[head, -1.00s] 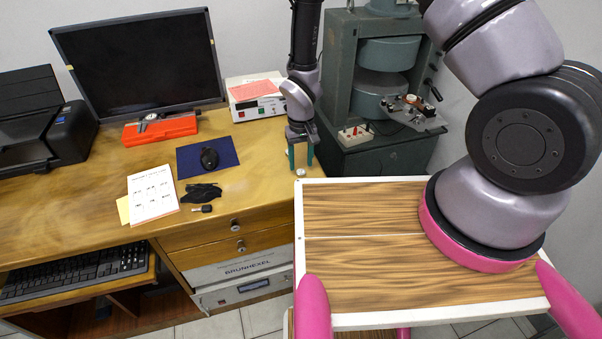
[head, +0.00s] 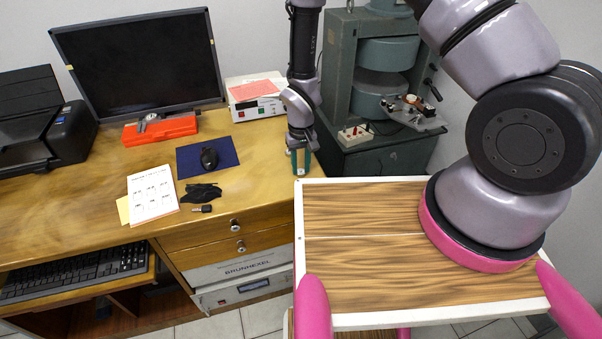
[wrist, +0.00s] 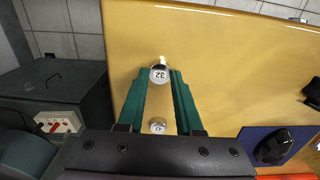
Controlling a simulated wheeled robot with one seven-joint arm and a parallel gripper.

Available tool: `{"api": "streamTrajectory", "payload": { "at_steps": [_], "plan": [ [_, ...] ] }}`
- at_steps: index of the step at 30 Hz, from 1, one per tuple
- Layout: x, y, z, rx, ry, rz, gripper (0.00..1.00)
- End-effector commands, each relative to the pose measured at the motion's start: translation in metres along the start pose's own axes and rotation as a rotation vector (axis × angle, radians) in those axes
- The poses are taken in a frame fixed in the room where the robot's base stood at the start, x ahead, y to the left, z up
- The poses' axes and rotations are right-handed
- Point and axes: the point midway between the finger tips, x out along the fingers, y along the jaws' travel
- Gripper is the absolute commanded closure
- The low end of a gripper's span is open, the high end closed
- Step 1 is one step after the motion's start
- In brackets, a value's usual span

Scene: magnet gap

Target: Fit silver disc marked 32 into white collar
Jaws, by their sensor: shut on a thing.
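The silver disc marked 32 (wrist: 159,75) is between the two green fingertips in the wrist view, its number facing the camera. My gripper (wrist: 158,82) is shut on it. A small whitish part on the stage (head: 412,98) of the green magnet may be the white collar, but I cannot tell.
The green magnet (head: 374,95) stands right of the desk, with a white switch box (head: 355,135) before its stage. The desk (head: 255,180) holds a blue mat with a mouse (head: 209,158), a red case (head: 160,129) and a white instrument (head: 257,108). The desk front is mostly clear.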

Motion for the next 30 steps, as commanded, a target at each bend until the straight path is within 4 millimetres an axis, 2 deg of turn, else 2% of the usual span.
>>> {"api": "streamTrajectory", "payload": {
  "at_steps": [18, 30],
  "plan": [
    [-0.046, 0.000, 0.000, 0.000, 0.001, 0.000, 1.00],
    [-0.050, 0.001, -0.001, 0.001, 0.000, 0.000, 1.00]
  ]
}}
